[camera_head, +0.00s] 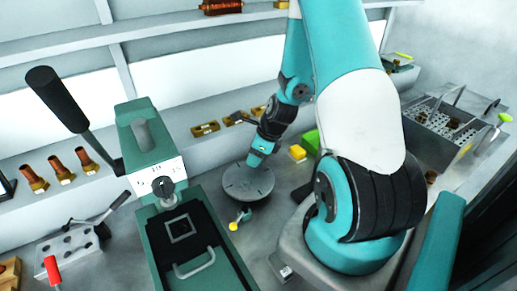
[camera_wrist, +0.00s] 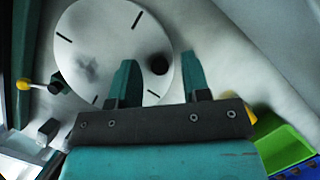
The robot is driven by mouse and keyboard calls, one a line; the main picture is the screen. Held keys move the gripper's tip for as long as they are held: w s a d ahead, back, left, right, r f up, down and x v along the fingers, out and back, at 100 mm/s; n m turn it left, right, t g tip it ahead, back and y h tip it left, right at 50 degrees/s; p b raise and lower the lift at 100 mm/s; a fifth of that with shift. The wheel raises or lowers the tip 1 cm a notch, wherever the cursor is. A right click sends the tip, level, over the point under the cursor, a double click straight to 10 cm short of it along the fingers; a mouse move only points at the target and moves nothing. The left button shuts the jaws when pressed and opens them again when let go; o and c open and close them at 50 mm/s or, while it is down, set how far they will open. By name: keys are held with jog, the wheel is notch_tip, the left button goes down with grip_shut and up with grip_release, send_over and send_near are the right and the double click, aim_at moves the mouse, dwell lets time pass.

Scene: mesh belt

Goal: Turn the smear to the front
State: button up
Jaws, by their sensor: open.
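A round grey disc (camera_head: 247,187) lies flat on the bench right of the green machine, and it fills the upper left of the wrist view (camera_wrist: 105,30). A blurred dark smear (camera_wrist: 87,68) shows on its left part in the wrist view. I cannot make the smear out in the head view. In the head view my gripper (camera_head: 256,160) is at the disc's back edge.
A small lever with a yellow knob (camera_head: 234,226) sits just in front of the disc. The green machine (camera_head: 180,220) stands close on the left. A yellow block (camera_head: 297,152) and a green bin (camera_head: 311,141) are right of my gripper. Brass parts (camera_head: 205,129) line the back ledge.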

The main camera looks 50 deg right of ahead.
jog(key=v, duration=1.7)
jog(key=shift+r+b, duration=0.2)
jog(key=shift+b, duration=0.25)
